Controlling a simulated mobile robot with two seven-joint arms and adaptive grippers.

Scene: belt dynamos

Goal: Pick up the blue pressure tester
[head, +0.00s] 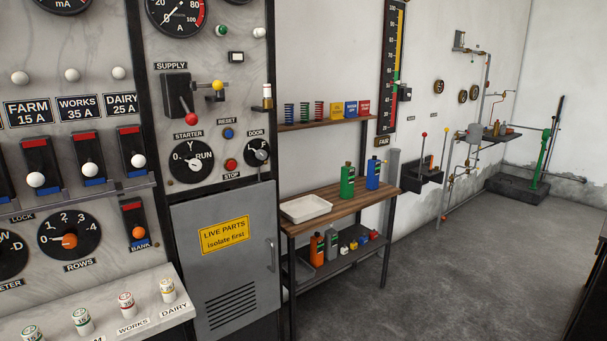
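I cannot clearly make out a blue pressure tester in the head view. A blue bottle-shaped container (373,174) stands upright on the wooden bench top, right of a green one (347,184). A small blue box (350,108) sits on the upper wall shelf between a yellow box (337,109) and a red box (364,107). Several small coloured items (363,238) lie on the bench's lower shelf, too small to identify. Neither of my grippers is in view.
A white tray (306,208) rests on the bench top (341,206). A switchboard with a grey cabinet (226,259) fills the left side. Pipework and a green stand (546,158) are at the far wall. The grey floor (440,270) right of the bench is clear.

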